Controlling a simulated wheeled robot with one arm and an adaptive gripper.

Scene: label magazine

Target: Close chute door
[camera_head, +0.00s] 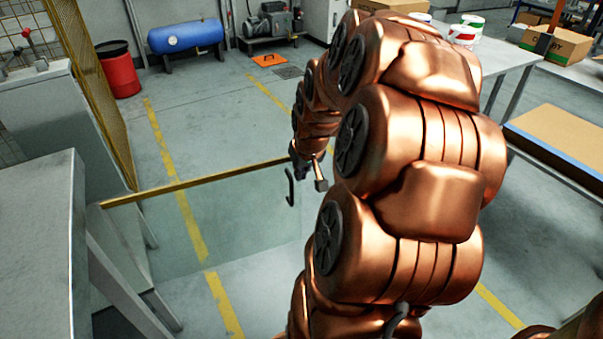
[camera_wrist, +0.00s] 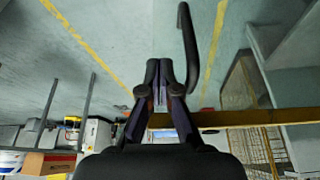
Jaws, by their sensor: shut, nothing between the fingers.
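The chute door (camera_head: 225,215) looks like a clear panel with a brass-coloured top rail (camera_head: 200,182). It stands out from the grey machine at the left, so it appears open. A black curved handle (camera_head: 290,188) is at its right end. The handle also shows in the wrist view (camera_wrist: 188,45), just right of my fingertips. My gripper (camera_wrist: 161,66) is shut and empty, beside the handle with a small gap in the picture. Whether it touches the handle I cannot tell. In the head view my gripper is small and partly hidden by my copper arm.
The grey machine (camera_head: 38,240) stands at the left, with a yellow mesh fence (camera_head: 85,80) behind it. A red drum (camera_head: 119,70) and a blue tank (camera_head: 185,37) stand at the back. A table (camera_head: 495,55) is at the right. The middle floor is clear.

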